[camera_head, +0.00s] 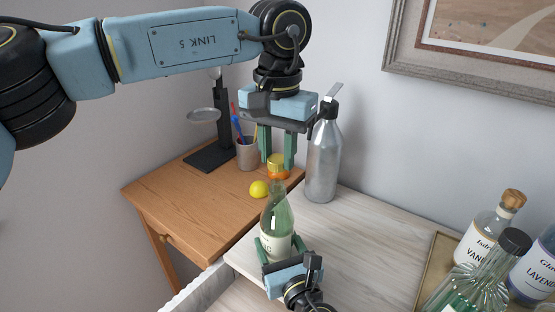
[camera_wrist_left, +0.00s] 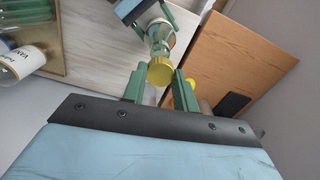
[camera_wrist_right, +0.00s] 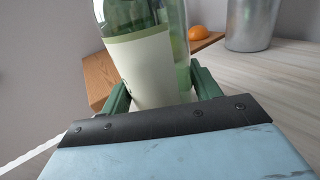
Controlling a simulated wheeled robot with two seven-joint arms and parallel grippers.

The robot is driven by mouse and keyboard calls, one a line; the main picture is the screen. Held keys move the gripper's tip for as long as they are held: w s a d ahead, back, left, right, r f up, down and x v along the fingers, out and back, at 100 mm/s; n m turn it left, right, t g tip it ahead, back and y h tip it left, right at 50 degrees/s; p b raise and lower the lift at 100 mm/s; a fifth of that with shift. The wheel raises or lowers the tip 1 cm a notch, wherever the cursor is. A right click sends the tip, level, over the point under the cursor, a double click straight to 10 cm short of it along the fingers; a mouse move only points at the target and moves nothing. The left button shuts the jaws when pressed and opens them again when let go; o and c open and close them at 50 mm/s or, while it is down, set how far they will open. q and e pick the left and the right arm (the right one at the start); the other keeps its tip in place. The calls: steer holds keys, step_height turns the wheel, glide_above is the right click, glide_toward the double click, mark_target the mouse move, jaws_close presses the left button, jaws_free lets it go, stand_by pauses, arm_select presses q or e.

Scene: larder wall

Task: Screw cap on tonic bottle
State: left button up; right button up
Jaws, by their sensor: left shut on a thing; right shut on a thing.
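The tonic bottle (camera_head: 278,215), green glass with a cream label, stands upright in the head view. My right gripper (camera_head: 276,246) is shut around its lower body; the right wrist view shows the label (camera_wrist_right: 146,70) between the fingers. My left gripper (camera_head: 277,158) points down and is shut on the yellow cap (camera_head: 275,160). The cap also shows in the left wrist view (camera_wrist_left: 160,73), in front of the bottle (camera_wrist_left: 160,37). In the head view the cap appears above the bottle's bare neck, with a gap between them.
A lemon (camera_head: 259,189) and an orange (camera_head: 279,173) lie behind the bottle. A steel bottle (camera_head: 323,160) stands close to my left gripper's right side. A pen cup (camera_head: 247,155) and a black stand (camera_head: 222,130) are on the wooden desk (camera_head: 200,197). Labelled bottles (camera_head: 483,232) stand in a tray at right.

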arm_select(q)
steer(key=shift+f, duration=0.7)
steer(key=shift+f, duration=0.1)
steer(key=shift+f, duration=0.8)
steer(key=shift+f, duration=0.55)
arm_select(e)
jaws_close()
arm_select(q)
steer(key=m, duration=0.3)
steer(key=o, duration=0.9)
